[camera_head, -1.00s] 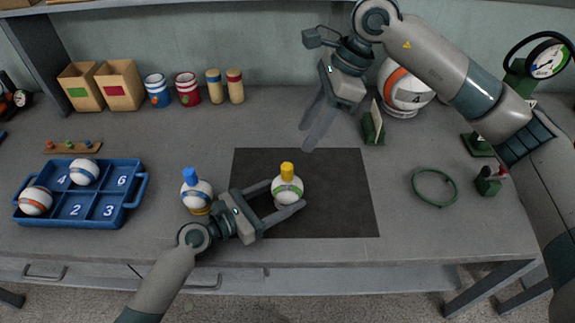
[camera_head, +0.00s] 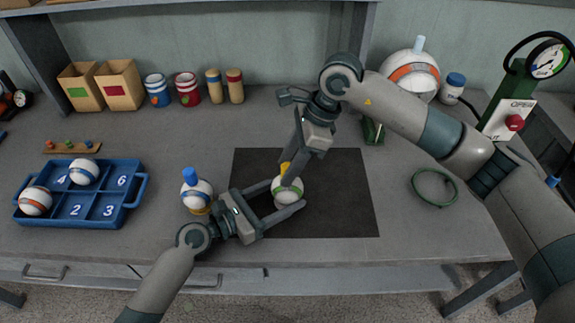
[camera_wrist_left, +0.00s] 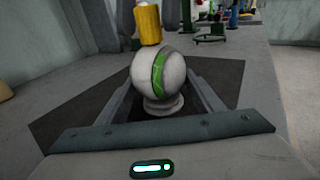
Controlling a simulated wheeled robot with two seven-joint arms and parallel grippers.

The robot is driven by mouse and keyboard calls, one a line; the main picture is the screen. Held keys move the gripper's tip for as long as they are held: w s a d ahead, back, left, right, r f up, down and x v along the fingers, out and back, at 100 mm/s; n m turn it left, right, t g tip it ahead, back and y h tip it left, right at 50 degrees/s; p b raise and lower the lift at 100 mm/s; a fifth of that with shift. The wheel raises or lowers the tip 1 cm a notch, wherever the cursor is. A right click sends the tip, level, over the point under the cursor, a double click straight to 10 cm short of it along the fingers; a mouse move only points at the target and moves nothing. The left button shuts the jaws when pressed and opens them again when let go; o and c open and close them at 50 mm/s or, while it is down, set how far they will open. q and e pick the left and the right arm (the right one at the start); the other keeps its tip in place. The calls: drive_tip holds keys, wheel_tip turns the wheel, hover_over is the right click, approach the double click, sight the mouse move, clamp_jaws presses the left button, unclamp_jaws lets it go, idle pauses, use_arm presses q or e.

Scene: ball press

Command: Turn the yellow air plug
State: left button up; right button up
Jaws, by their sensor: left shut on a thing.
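The white ball with a green stripe (camera_head: 288,192) sits on a small base on the dark mat (camera_head: 345,205). My left gripper (camera_head: 288,208) reaches in from the left, with its fingers on either side of the ball, shut on it. The ball is also central in the left wrist view (camera_wrist_left: 172,78). The yellow air plug (camera_head: 284,168) is at the ball's top, partly hidden by my right gripper (camera_head: 291,176). The left wrist view shows the plug (camera_wrist_left: 149,25) above the ball. My right gripper's fingers point down at the plug; their opening is unclear.
A ball with a blue plug (camera_head: 197,193) stands close beside my left gripper. A blue numbered tray (camera_head: 128,214) with two balls is at left. A green ring (camera_head: 414,188) lies at right. A press with a gauge (camera_head: 510,100) stands at far right.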

drive_tip(key=shift+a+f, duration=0.1)
drive_tip(key=shift+f, duration=0.2)
drive_tip(key=shift+c, duration=0.4)
clamp_jaws()
drive_tip(key=shift+m, duration=0.5)
drive_tip(key=m+t, duration=0.1)
drive_tip(key=m, duration=0.2)
drive_tip(key=shift+t, duration=0.3)
drive_tip(key=shift+m+t+h, duration=0.5)
drive_tip(key=shift+m+t, duration=0.2)
drive_tip(key=shift+m, duration=1.2)
use_arm(q)
drive_tip(key=shift+f, duration=0.1)
